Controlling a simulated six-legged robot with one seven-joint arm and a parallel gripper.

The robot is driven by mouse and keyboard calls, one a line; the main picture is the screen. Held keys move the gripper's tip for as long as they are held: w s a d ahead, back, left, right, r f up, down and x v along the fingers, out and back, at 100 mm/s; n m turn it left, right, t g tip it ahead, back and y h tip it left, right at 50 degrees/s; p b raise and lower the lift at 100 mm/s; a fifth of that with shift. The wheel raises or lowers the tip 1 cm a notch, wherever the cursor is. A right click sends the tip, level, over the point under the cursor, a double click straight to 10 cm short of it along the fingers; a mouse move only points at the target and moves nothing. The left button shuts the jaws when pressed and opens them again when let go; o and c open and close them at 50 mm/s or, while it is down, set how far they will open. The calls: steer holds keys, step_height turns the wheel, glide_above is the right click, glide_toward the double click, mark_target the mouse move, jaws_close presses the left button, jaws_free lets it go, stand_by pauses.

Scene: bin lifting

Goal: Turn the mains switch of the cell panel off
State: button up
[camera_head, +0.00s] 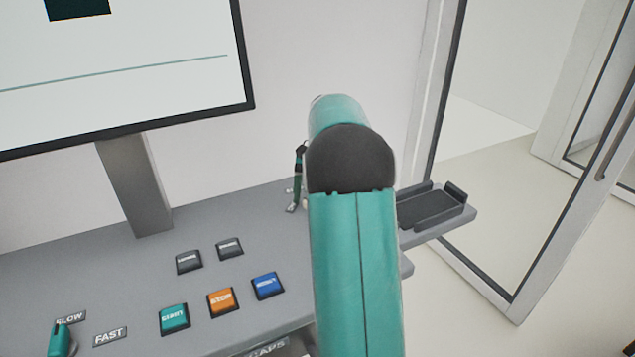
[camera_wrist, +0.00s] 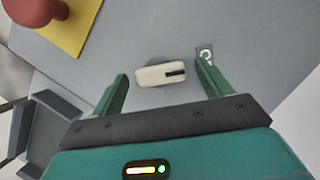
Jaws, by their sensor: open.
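The mains switch (camera_wrist: 160,74) shows in the wrist view as a cream, rounded bar-shaped handle with a black mark near its right end. It lies nearly crosswise on the grey panel (camera_wrist: 140,40). A small grey label (camera_wrist: 205,54) with a pale round symbol is just right of it. My gripper (camera_wrist: 161,72) is open, with one green finger on each side of the handle. Gaps show between the handle and both fingers; I cannot tell the depth. In the head view my teal arm hides the switch and most of the gripper.
A red mushroom button (camera_wrist: 35,10) on a yellow plate is at the upper left of the wrist view. A dark tray (camera_head: 432,207) sits right of my arm. Several push-buttons, including an orange one (camera_head: 221,301), and a monitor (camera_head: 120,110) stand left. A glass door (camera_head: 535,160) is at right.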

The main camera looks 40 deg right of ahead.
steer(key=v, duration=1.3)
steer(key=shift+d+r, duration=0.2)
steer(key=shift+r, duration=0.05)
steer(key=shift+w, duration=0.1)
